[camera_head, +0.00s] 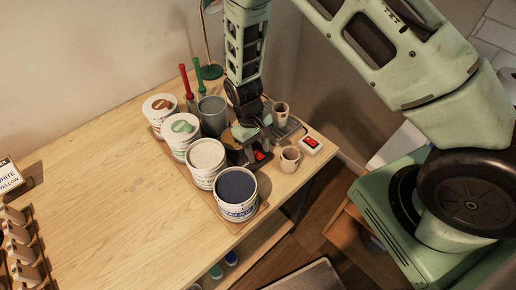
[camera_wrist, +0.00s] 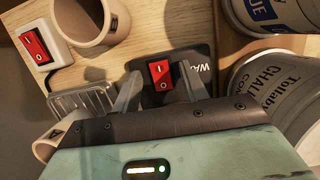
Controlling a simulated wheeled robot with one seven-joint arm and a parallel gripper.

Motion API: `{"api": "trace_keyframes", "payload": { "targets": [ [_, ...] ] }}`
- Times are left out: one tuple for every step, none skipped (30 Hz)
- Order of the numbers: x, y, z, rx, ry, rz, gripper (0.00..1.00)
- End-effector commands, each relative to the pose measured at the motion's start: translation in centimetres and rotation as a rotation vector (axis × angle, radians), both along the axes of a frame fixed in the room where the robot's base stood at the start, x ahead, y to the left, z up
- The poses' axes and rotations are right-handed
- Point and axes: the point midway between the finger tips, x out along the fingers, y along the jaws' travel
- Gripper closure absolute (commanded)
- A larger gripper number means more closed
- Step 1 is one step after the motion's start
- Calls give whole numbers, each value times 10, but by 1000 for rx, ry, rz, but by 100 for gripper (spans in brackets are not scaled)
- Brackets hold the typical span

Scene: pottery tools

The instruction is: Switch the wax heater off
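The wax heater shows in the head view as a dark base with a round pot of amber wax (camera_head: 236,144), partly hidden behind my gripper. Its red rocker switch (camera_head: 260,156) faces the front of the table. In the wrist view the heater's black plate (camera_wrist: 207,57) carries white lettering, partly cut off, and the red switch (camera_wrist: 160,75). My gripper (camera_wrist: 158,88) is open and empty, with one finger on each side of the switch in the picture. I cannot tell whether a finger touches it, or which way the rocker is set. In the head view my gripper (camera_head: 256,145) points down at the heater.
A white box with another red switch (camera_head: 311,144) stands to the right, near two mugs (camera_head: 290,160) (camera_head: 280,115) and a metal rack (camera_wrist: 84,100). Several labelled tubs, including a dark blue one (camera_head: 237,205), line the left side. The table's left middle is clear.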

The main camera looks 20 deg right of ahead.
Motion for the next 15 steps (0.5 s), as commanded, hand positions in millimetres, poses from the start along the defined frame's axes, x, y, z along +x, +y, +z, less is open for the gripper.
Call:
{"api": "trace_keyframes", "payload": {
  "targets": [
    [0,0,0,0,0,0,56],
    [0,0,0,0,0,0,56],
    [0,0,0,0,0,0,56],
    [0,0,0,0,-1,0,56],
    [0,0,1,0,-1,0,56],
    [1,0,2,1,-2,0,56],
    [2,1,3,1,-3,0,56],
    [2,1,5,1,-3,0,56],
    [3,1,8,1,-3,0,56],
    [4,2,12,1,-4,0,56],
    [6,2,16,2,-5,0,56],
    [7,3,22,2,-5,0,56],
    [8,3,27,2,-6,0,56],
    [10,4,32,3,-6,-1,56],
    [12,5,40,3,-7,0,56]
  ]
}}
